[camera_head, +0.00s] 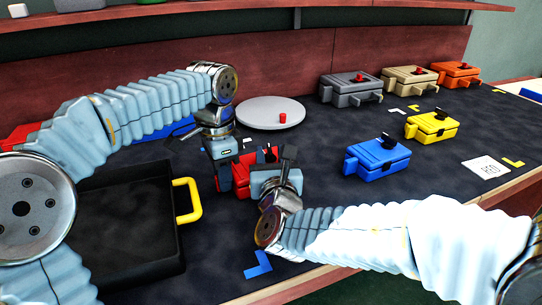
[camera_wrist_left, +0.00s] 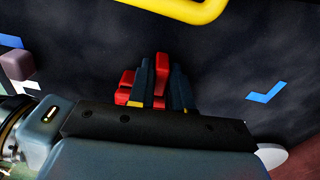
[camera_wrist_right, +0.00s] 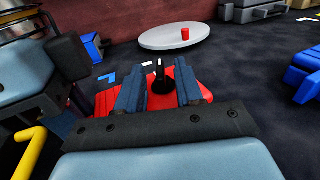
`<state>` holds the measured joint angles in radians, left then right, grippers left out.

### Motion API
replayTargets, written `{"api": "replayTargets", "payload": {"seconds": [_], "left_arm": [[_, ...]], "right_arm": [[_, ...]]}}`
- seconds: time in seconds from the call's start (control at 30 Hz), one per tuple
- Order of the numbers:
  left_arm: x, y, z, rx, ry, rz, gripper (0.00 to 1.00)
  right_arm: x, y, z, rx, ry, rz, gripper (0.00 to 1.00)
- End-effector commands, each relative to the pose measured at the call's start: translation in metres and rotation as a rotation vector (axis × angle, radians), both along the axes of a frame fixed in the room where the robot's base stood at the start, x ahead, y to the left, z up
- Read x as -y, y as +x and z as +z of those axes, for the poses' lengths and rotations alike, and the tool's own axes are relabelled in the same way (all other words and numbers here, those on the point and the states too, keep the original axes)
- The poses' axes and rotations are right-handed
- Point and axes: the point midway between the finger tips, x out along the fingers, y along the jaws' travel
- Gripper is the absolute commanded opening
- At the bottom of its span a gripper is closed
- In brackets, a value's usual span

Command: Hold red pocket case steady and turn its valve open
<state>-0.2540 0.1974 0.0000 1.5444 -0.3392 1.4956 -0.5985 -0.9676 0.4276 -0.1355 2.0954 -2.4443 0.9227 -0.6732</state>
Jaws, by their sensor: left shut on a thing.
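The red pocket case (camera_head: 241,181) sits on the dark table in front of the round grey plate, partly hidden by both grippers. My left gripper (camera_head: 226,178) is shut on it from the left; the left wrist view shows red (camera_wrist_left: 160,82) between the close fingers. The right wrist view shows the red case (camera_wrist_right: 108,102) with a black valve (camera_wrist_right: 160,78) standing upright on its top. My right gripper (camera_wrist_right: 159,88) is open, its two fingers on either side of the valve with gaps showing.
A black tray (camera_head: 125,269) with a yellow handle (camera_head: 190,201) lies at left. A round grey plate (camera_head: 257,112) bears a small red piece (camera_head: 282,118). Blue (camera_head: 378,158) and yellow (camera_head: 432,126) cases stand at right, with grey, tan and orange cases behind.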

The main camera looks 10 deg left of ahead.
Motion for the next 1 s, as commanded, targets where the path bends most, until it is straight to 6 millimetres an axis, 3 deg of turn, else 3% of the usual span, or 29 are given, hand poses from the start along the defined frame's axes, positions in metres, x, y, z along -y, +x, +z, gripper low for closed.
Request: {"api": "replayTargets", "payload": {"seconds": [0.03,0.23,0.27,0.97,1.0], "left_arm": [[0.0001,-0.0001,0.0,0.0,0.0,0.0,0.0],[0.0,0.0,0.0,0.0,0.0,0.0,0.0],[0.0,0.0,0.0,0.0,0.0,0.0,0.0],[0.0001,-0.0002,-0.0001,0.0,0.0,0.0,0.0],[0.0001,-0.0001,-0.0001,0.0,0.0,0.0,0.0]], "right_arm": [[0.0,-0.0001,0.0001,0.0,0.0,0.0,0.32],[0.0,-0.0003,0.0001,0.0,0.0,0.0,0.01],[0.0,-0.0003,0.0001,0.0,0.0,0.0,0.0],[-0.0037,-0.0014,0.0005,0.001,0.001,-0.137,0.0],[-0.0037,-0.0014,0.0005,0.001,0.001,-0.137,0.11]]}}
